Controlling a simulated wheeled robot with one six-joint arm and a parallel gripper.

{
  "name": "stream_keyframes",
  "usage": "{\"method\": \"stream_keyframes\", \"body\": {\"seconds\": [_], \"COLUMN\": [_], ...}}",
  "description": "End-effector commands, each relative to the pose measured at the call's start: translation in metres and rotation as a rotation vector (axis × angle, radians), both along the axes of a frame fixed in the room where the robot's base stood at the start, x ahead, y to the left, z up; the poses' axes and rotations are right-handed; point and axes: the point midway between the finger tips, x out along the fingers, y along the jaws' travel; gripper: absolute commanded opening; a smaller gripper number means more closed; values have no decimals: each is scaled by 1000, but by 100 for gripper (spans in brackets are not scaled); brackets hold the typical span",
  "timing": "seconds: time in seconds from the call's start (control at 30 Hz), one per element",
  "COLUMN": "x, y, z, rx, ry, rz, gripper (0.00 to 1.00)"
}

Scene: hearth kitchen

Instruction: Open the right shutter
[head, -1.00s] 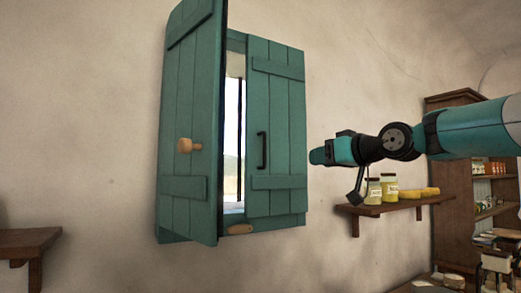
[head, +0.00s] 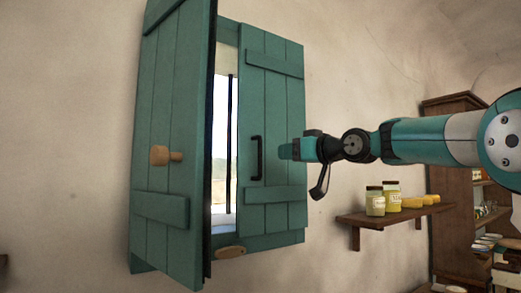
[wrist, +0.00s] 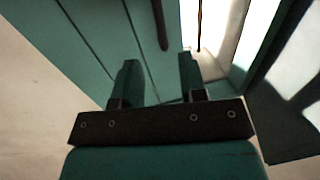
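The right shutter (head: 275,120) is teal wood and looks shut in its frame. Its black bar handle (head: 257,158) stands upright near its left edge; in the wrist view the dark handle (wrist: 161,25) shows beyond my fingers.
A bright window gap (head: 224,140) with a dark vertical bar lies between the shutters. A wall shelf (head: 390,216) with jars (head: 383,198) is below my arm at right. A brown cupboard (head: 453,200) stands farther right. A wooden tag (head: 230,252) hangs under the opening.

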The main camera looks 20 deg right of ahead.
Motion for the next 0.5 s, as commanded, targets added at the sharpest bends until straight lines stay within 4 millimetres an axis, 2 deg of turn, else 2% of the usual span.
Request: {"method": "stream_keyframes", "body": {"seconds": [0.03, 0.3, 0.5], "x": [11, 64, 90], "y": [7, 35, 48], "z": [6, 6, 5], "rx": [1, 0, 0], "ry": [3, 2, 0], "rz": [5, 1, -4], "gripper": [38, 38, 38]}}
